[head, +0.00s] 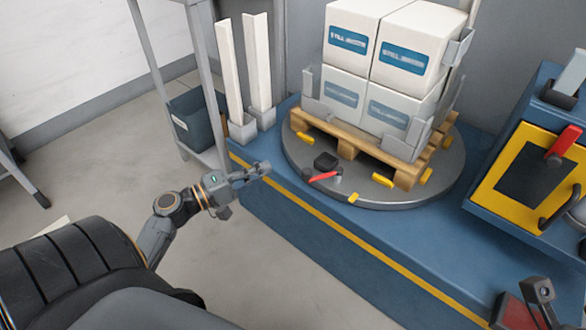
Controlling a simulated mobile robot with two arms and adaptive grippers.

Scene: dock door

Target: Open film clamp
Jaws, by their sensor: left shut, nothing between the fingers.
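The film clamp (326,160) appears to be the small black block with a red lever (323,176) near the front left of the round grey turntable (398,196). The red lever lies low, close to the turntable's top. My left gripper (265,169) is left of the clamp, over the front edge of the blue platform. It is shut and empty, apart from the lever by a clear gap. I cannot make out any film at the clamp. My right gripper cannot be made out in this view.
White boxes (343,44) stand on a wooden pallet (345,147) on the turntable. White posts (258,62) and a grey rack (152,47) stand at the back left. A yellow panel with a red handle (560,142) is at right. The floor (95,150) at left is partly clear.

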